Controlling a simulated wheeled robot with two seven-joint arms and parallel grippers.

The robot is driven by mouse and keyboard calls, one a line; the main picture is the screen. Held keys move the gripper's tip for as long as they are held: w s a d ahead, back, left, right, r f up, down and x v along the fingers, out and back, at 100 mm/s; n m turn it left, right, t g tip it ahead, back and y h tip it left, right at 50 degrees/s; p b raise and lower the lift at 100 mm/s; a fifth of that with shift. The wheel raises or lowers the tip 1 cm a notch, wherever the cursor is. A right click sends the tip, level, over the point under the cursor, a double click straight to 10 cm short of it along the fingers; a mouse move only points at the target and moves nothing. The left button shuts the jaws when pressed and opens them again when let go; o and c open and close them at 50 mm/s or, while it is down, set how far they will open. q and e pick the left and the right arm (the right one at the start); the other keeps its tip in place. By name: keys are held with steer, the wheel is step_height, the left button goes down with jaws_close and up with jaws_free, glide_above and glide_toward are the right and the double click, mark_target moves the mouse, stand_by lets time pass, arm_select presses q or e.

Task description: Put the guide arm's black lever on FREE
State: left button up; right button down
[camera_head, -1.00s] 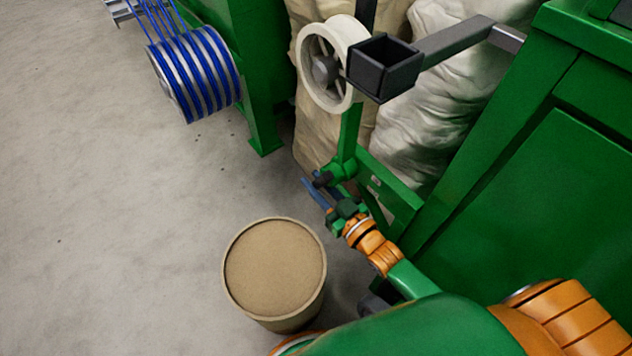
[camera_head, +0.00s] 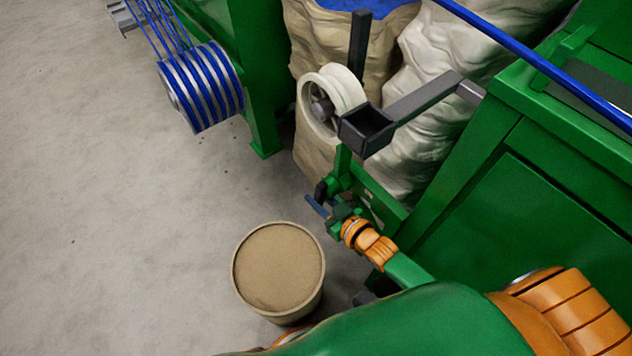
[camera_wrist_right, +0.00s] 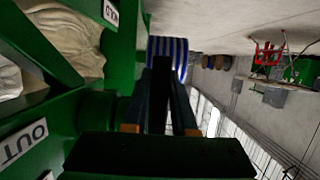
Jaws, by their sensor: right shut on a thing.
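The guide arm is a green post (camera_head: 343,160) with a cream pulley wheel (camera_head: 330,100) at its top. Its black lever (camera_head: 321,190) sits low by the post's green foot. My right gripper (camera_head: 316,206) is at the lever, its dark blue fingers pointing up-left. In the right wrist view the two dark fingers (camera_wrist_right: 160,98) are shut with the dark lever between them. The lever's exact setting cannot be read. No FREE mark is legible. My left gripper is out of view.
A brown-topped drum (camera_head: 279,268) stands on the floor left of my right arm. A green cabinet (camera_head: 560,200) fills the right. A square black tube (camera_head: 366,131) overhangs the lever area. Pale sacks (camera_head: 450,50) stand behind. A blue cable spool (camera_head: 201,86) is at upper left.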

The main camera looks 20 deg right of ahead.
steer(key=g+p, duration=0.1)
steer(key=p, duration=0.1)
steer(key=s+g+h+p, duration=0.1)
steer(key=g+p, duration=0.1)
steer(key=p, duration=0.1)
steer(key=g+p, duration=0.1)
steer(key=p, duration=0.2)
steer(key=shift+s+d+r+g+h, duration=0.25)
steer(key=shift+s+d+g+h, duration=0.05)
steer(key=shift+g+h, duration=0.1)
steer(key=shift+s+d+f+g+h+p, duration=0.1)
steer(key=shift+s+g+h+p, duration=0.1)
steer(key=shift+g+p, duration=0.3)
steer(key=shift+s+f+g+h+p, duration=0.1)
steer(key=shift+s+g+p, duration=0.05)
steer(key=shift+g+p, duration=0.3)
steer(key=c, duration=0.7)
jaws_free()
